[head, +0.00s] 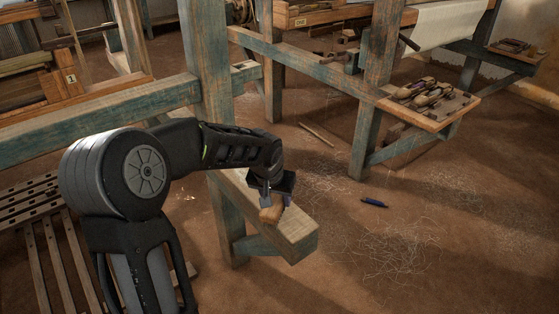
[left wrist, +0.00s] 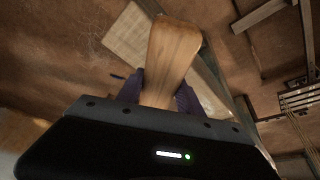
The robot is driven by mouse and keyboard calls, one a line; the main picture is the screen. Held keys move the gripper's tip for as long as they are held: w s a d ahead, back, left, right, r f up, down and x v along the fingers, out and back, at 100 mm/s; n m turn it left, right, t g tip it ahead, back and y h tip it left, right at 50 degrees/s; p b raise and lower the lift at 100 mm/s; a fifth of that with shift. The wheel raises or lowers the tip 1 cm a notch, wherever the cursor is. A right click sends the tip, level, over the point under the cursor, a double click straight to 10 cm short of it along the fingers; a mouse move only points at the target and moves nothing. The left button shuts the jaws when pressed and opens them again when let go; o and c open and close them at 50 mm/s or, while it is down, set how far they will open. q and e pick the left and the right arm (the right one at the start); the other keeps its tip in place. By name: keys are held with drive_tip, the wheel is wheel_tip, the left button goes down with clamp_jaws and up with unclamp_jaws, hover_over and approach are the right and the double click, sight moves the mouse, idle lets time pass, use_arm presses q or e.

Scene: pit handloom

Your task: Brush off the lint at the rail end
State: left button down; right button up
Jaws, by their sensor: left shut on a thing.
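My left gripper (head: 275,194) is shut on a wooden-backed piece, seemingly the brush (head: 271,214), over the rail end (head: 298,238). In the left wrist view the brush (left wrist: 173,48) stands out from between the two dark fingers (left wrist: 158,94), its smooth pale wood toward the camera. No bristles show. The rail (left wrist: 125,32) lies behind it there as a pale wooden bar. I cannot tell whether the brush touches the rail. No lint can be made out on the visible top of the rail end. My right gripper is in neither view.
Pale loose threads (head: 390,252) lie on the earth floor right of the rail, with a dark blue pen-like thing (head: 374,202) near them. A shelf (head: 440,117) with several shuttles stands at the right. Loom posts (head: 207,60) rise close behind my left arm. Wooden slats lie at the left.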

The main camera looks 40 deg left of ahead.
use_arm(q)
drive_tip(key=shift+r+p, duration=0.95)
drive_tip(key=shift+r, duration=0.75)
